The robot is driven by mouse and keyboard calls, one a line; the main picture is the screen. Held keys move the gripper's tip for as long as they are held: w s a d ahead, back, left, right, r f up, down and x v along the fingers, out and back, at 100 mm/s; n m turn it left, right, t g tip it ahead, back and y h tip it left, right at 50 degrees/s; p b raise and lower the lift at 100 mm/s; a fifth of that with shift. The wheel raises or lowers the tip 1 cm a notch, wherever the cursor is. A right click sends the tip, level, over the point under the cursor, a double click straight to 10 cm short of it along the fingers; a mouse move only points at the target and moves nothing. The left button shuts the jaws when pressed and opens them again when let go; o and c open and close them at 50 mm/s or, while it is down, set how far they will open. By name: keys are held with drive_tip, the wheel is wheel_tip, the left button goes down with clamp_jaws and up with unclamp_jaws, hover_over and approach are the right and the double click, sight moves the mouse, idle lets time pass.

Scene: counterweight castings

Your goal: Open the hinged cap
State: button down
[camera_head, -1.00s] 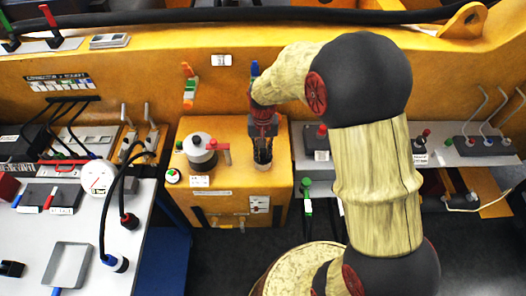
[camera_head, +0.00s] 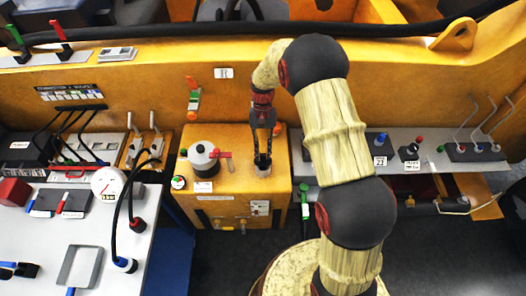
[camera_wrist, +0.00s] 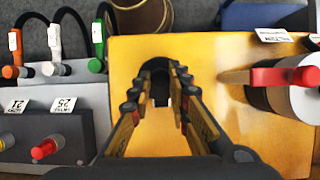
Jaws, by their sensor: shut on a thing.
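My gripper (camera_head: 262,158) points down at a small grey cylindrical neck (camera_head: 263,171) on top of the yellow box (camera_head: 225,222). Its fingers are closed on a dark part at the top of this neck, which appears to be the hinged cap. The fingers hide most of it, so how far it is tilted cannot be told. In the wrist view the two fingers (camera_wrist: 160,92) reach over the yellow box top, with a dark and whitish piece (camera_wrist: 160,88) between their tips.
A grey round canister (camera_head: 202,158) with a red handle (camera_head: 222,155) stands left of the neck. A table with a gauge (camera_head: 107,184) and black hoses stands at left. The yellow wall rises behind.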

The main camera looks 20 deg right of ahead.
drive_tip(key=shift+w, duration=0.1)
drive_tip(key=c, duration=1.7)
unclamp_jaws()
drive_tip(key=shift+o, duration=0.2)
drive_tip(key=v, duration=1.2)
